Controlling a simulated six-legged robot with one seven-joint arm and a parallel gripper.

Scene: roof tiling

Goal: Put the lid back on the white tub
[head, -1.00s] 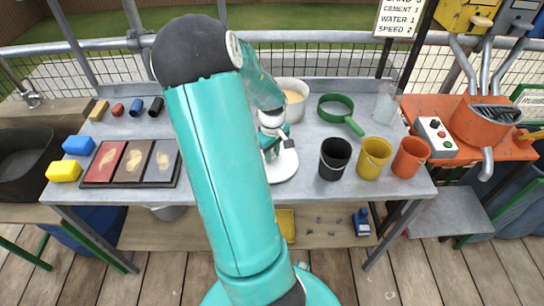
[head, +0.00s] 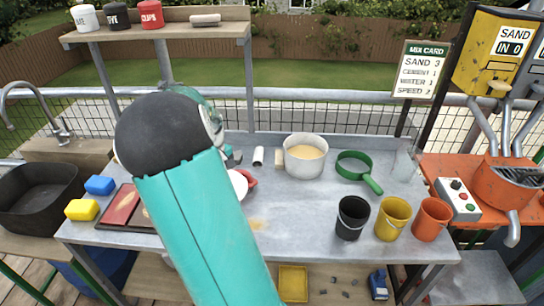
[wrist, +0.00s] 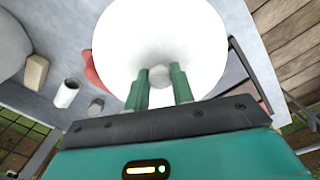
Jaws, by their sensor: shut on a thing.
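The white tub (head: 304,161) stands open at the back middle of the bench, with tan material inside. The white lid (wrist: 165,35) is a round disc with a small knob. My gripper (wrist: 160,85) is shut on the lid's knob, one finger on each side. In the head view the lid (head: 238,185) shows only in part, left of the tub; my arm hides the rest and most of the gripper. In the wrist view the tub's pale side (wrist: 18,35) shows at the left edge, apart from the lid.
A wooden block (head: 280,158) and a white cylinder (head: 258,156) stand left of the tub. A red thing (wrist: 92,72) lies partly under the lid's outline. A green sieve (head: 356,166) lies right of the tub. Black, yellow and orange buckets (head: 393,220) stand at the front right.

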